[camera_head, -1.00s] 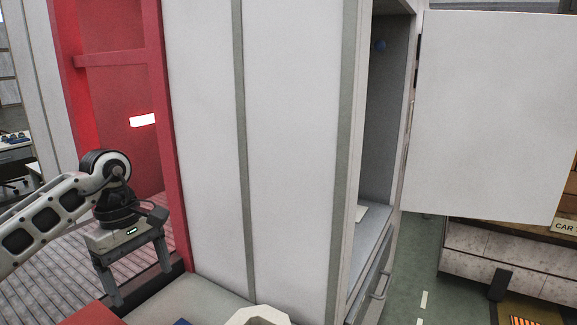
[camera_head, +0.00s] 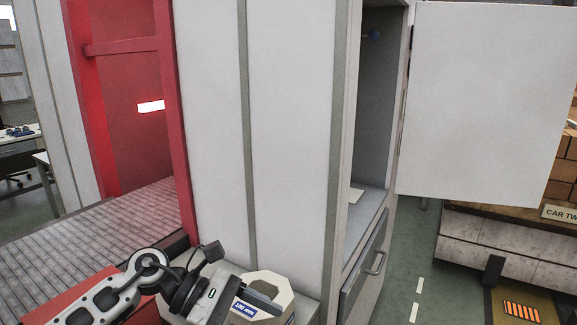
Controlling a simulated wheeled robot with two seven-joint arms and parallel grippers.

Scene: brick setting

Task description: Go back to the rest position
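My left gripper (camera_head: 262,312) is low in the head view, near the bottom edge, left of centre. Its arm comes in from the lower left. My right gripper is not in view.
A tall white cabinet (camera_head: 290,120) stands close ahead, with its door (camera_head: 485,100) swung open to the right. A red frame (camera_head: 172,110) stands at the left beside a ribbed surface (camera_head: 120,225). A grey-green floor (camera_head: 415,250) is clear at the right. A cart (camera_head: 500,245) stands beyond.

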